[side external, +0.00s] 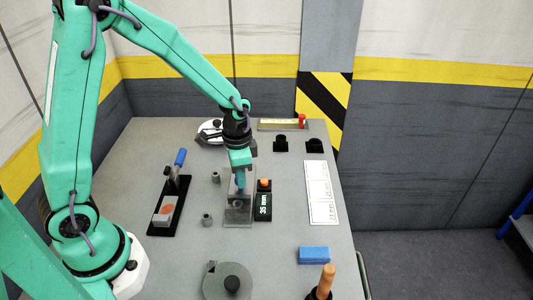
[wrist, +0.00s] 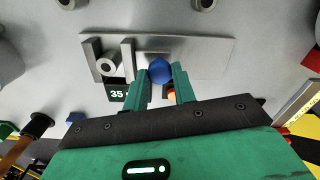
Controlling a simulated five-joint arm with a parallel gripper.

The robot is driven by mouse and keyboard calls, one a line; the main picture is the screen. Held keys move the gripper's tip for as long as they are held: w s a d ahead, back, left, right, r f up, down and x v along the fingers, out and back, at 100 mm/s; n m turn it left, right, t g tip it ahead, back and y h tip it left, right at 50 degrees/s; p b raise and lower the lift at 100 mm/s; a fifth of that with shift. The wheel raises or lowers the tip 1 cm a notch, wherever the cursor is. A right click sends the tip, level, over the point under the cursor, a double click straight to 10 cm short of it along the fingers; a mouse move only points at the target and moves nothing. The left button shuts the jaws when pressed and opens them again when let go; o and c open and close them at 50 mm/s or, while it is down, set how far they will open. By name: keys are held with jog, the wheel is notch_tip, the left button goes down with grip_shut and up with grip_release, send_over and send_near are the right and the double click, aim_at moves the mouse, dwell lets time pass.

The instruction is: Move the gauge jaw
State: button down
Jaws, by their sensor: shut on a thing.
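The gauge is a grey metal plate (side external: 238,221), seen also in the wrist view (wrist: 212,57), with two upright jaws at one end. The outer jaw (wrist: 92,58) is at the plate's left end in the wrist view. The gauge jaw (wrist: 128,58) stands to its right, with a blue knob (wrist: 160,69) beside it. A grey ring-shaped part (wrist: 107,66) sits between the two jaws. My gripper (side external: 240,184) is over the plate, its green fingers (wrist: 161,80) shut on the blue knob. The fingers hide part of the jaw from the side.
A black block (side external: 263,207) marked "35 mm" with an orange top stands just right of the plate. Two small grey bushings (side external: 207,219) stand left. A blue-handled clamp (side external: 174,190), blue block (side external: 314,255), white scale strip (side external: 321,193) and round grey disc (side external: 228,283) surround it.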

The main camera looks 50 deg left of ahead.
jog(key=shift+w+a, duration=1.1)
jog(key=shift+w, duration=0.05)
jog(key=c, duration=1.1)
grip_release()
jog(key=shift+c, duration=0.2)
jog(key=shift+r, duration=0.1)
notch_tip(320, 180, up, 8)
jog(key=shift+s, duration=0.1)
